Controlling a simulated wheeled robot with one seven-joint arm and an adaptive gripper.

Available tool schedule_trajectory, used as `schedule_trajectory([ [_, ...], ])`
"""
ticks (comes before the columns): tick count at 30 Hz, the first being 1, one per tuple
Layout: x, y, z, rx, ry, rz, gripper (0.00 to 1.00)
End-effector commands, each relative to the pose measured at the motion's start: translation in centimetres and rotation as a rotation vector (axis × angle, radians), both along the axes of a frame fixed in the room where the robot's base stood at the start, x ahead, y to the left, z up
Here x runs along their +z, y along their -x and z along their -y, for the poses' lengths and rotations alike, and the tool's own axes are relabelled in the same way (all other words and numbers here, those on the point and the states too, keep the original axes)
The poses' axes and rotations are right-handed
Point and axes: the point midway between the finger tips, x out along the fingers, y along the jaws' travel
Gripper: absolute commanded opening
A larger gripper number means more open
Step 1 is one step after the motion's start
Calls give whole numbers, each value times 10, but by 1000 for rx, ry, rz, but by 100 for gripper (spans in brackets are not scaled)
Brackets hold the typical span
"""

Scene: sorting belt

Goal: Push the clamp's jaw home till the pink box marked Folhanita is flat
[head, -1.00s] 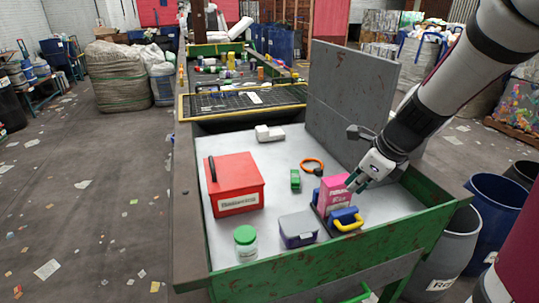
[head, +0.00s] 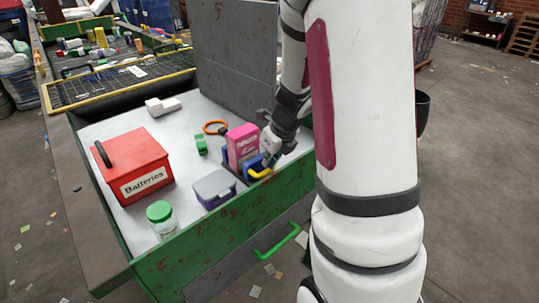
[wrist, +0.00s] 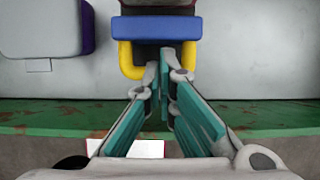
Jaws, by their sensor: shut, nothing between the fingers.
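The pink box (head: 242,144) stands upright in the clamp on the grey tray, between blue jaws; its lettering is too small to read surely. The clamp's near blue jaw (wrist: 156,29) has a yellow handle (wrist: 127,60), which also shows in the head view (head: 259,174). My gripper (wrist: 168,54) is shut and empty. Its fingertips are inside the yellow handle's loop, at the jaw's near face; I cannot tell whether they touch it. In the head view, my gripper (head: 267,160) partly hides the jaw. The wrist view does not show the pink box clearly.
A grey-lidded purple box (head: 213,188) sits just left of the clamp. A red Batteries box (head: 134,165), a green-lidded jar (head: 162,219), a green block (head: 201,145) and an orange ring (head: 215,127) lie around. The tray's green front wall (head: 215,231) is close beneath my gripper.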

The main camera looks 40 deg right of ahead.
Motion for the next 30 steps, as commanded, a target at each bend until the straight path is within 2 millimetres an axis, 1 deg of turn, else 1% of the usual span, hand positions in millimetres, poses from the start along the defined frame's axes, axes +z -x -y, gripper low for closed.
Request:
schedule_trajectory([
  [1, -5, -2, 0, -1, 0, -1, 0],
  [4, -8, -3, 0, -2, -1, -1, 0],
  [15, -8, -4, 0, 1, 0, 0, 0],
  [17, -7, -9, -1, 2, 0, -1, 0],
  [24, -7, -37, -2, 3, 0, -1, 0],
  [30, -8, -43, -2, 0, -1, 0, 0],
])
